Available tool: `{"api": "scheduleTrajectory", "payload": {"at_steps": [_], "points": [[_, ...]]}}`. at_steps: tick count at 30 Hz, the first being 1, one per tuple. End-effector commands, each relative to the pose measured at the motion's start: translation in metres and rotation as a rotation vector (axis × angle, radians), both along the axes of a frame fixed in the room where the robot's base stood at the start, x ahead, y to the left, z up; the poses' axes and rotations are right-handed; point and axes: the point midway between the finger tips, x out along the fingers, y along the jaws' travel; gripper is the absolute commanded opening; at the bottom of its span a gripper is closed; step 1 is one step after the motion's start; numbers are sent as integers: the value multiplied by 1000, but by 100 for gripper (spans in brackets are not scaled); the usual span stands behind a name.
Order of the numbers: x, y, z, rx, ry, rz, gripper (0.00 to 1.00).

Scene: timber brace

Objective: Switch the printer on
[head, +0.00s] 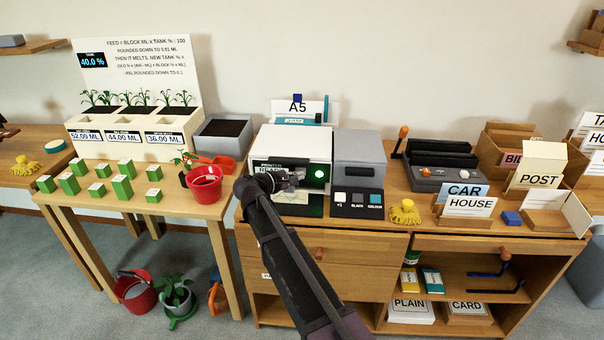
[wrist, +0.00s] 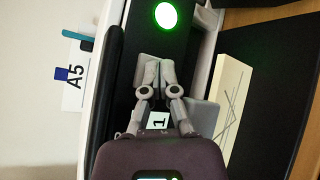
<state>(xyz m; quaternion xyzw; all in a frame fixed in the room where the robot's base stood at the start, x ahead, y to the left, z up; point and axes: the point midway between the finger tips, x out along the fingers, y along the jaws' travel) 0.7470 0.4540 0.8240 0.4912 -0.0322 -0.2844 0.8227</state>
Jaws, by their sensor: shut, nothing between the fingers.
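The printer (head: 292,143) is a white box with a dark front panel on the wooden cabinet. A round button or lamp (head: 319,174) glows green on its front, and it shows brightly in the wrist view (wrist: 166,15). The panel's screen reads "PRINTER READY", partly covered by my arm. My gripper (head: 298,175) is in front of the printer panel, just left of the green light. In the wrist view my gripper (wrist: 154,62) is shut and empty, with its fingertips over the dark panel and a gap between them and the light.
A grey unit (head: 359,150) with black, white and blue keys stands right of the printer. A yellow glove-like item (head: 405,212) lies beside it. A red bucket (head: 204,185) stands on the left table. Sign trays (head: 468,200) crowd the right.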

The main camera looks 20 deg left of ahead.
Motion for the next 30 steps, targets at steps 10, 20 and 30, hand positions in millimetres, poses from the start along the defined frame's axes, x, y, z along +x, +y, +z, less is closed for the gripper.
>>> {"api": "scheduleTrajectory", "payload": {"at_steps": [10,20,30], "points": [[1,0,0,0,0,0,0],[-8,-2,0,0,0,1,0],[-15,-4,0,0,0,0,0]]}}
